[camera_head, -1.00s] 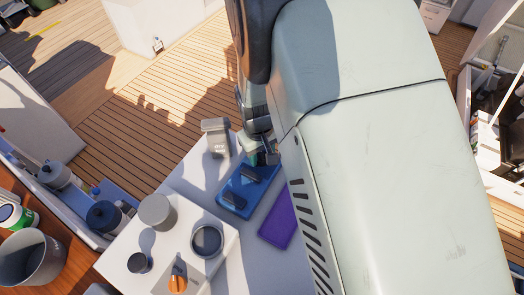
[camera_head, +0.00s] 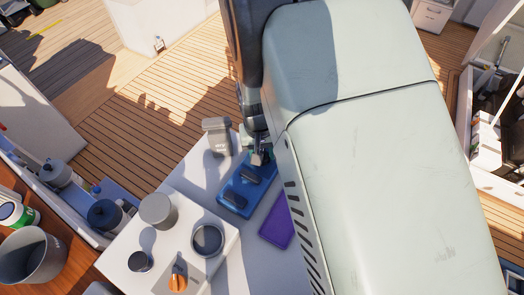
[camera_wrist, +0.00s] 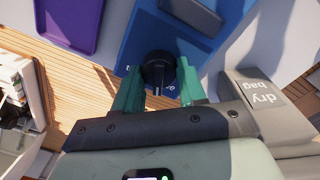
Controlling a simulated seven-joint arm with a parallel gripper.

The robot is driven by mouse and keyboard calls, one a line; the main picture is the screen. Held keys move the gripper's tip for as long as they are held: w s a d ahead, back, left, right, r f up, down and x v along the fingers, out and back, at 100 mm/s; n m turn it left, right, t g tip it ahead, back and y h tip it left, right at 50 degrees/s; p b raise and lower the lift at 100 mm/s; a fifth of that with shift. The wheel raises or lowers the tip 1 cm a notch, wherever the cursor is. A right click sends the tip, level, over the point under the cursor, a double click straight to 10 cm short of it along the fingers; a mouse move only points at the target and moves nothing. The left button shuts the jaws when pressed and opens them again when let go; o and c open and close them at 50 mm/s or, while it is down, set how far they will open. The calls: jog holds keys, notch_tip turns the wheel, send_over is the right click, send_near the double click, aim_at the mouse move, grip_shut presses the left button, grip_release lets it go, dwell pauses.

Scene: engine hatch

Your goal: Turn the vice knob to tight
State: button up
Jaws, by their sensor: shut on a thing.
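The blue vice (camera_head: 236,202) lies on the pale worktop, with dark blocks on its top face. In the wrist view the vice's blue body (camera_wrist: 140,38) fills the upper middle. Its round black knob (camera_wrist: 158,68) has a pale mark on its near side. My gripper (camera_wrist: 160,82) has green fingers on both sides of the knob and is shut on it. In the head view my gripper (camera_head: 258,157) is at the vice's far end and hides the knob. Lettering on the vice beside the knob is partly covered by a finger.
A grey dry bag (camera_head: 217,136) stands close to my gripper. A purple tray (camera_head: 278,222) lies to the right of the vice. A white unit (camera_head: 125,262) with a grey pot (camera_head: 157,210) and an orange knob (camera_head: 178,283) is at the front left.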

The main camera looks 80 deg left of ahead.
jog(key=m, duration=1.3)
jog(key=shift+w+h, duration=0.1)
jog(key=shift+h, duration=0.2)
dwell(0.4)
jog(key=o, duration=1.1)
jog(key=shift+c, duration=0.2)
notch_tip(320, 180, up, 11)
jog(key=shift+a, duration=0.3)
jog(key=shift+f, duration=0.1)
